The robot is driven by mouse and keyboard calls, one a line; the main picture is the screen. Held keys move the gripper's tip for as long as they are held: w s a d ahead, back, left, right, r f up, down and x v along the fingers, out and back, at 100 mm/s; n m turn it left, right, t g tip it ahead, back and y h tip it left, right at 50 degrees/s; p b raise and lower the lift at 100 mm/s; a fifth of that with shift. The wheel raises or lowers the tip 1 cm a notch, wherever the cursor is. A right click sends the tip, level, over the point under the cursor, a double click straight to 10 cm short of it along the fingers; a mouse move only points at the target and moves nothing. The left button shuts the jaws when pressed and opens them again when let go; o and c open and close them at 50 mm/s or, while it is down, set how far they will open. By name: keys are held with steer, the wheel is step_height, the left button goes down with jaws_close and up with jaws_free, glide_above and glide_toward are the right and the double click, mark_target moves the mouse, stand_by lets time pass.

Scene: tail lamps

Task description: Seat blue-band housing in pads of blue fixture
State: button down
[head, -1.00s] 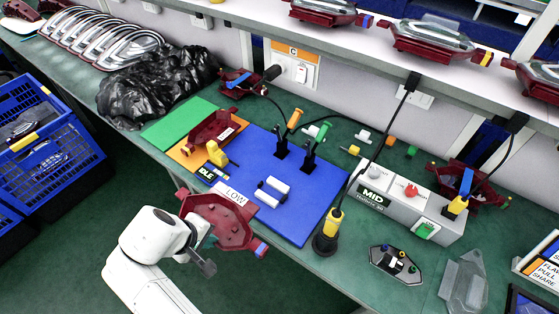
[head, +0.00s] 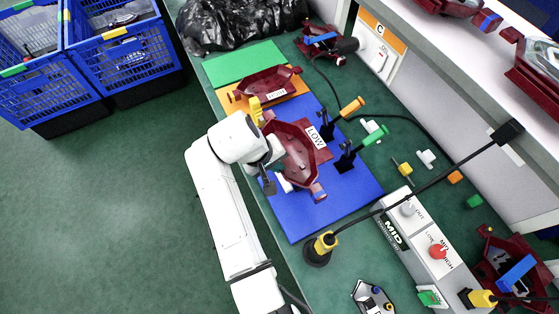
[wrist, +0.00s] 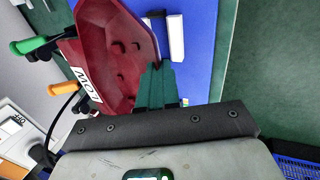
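The dark red housing (head: 298,155) with a blue band at one end (head: 318,190) is over the blue fixture (head: 345,190). My gripper (wrist: 158,80) is shut on its rim; the green-teal fingers meet at the housing's edge in the wrist view. The open shell (wrist: 112,50) faces the camera. A white pad (wrist: 176,38) shows beside the housing on the blue board; another is mostly hidden. In the head view a pad end (head: 284,183) peeks out below the housing. I cannot tell whether the housing touches the pads.
Orange-handled (head: 352,106) and green-handled (head: 375,136) clamps stand at the fixture's far side. A yellow-topped black plug (head: 322,246) stands near the front corner. Another red housing (head: 268,82) sits on the orange fixture.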

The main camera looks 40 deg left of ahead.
steer(key=shift+r+p, duration=0.15)
steer(key=shift+p, duration=0.2)
steer(key=shift+f+b, duration=2.05)
steer(key=shift+f, duration=0.9)
steer(key=shift+f, duration=0.2)
steer(key=shift+f+b, duration=0.7)
steer(key=shift+f, duration=0.6)
steer(key=c, duration=1.3)
jaws_free()
steer(key=shift+s, duration=0.1)
steer(key=v, duration=1)
steer(key=shift+s+r, duration=0.1)
steer(key=shift+r, duration=0.3)
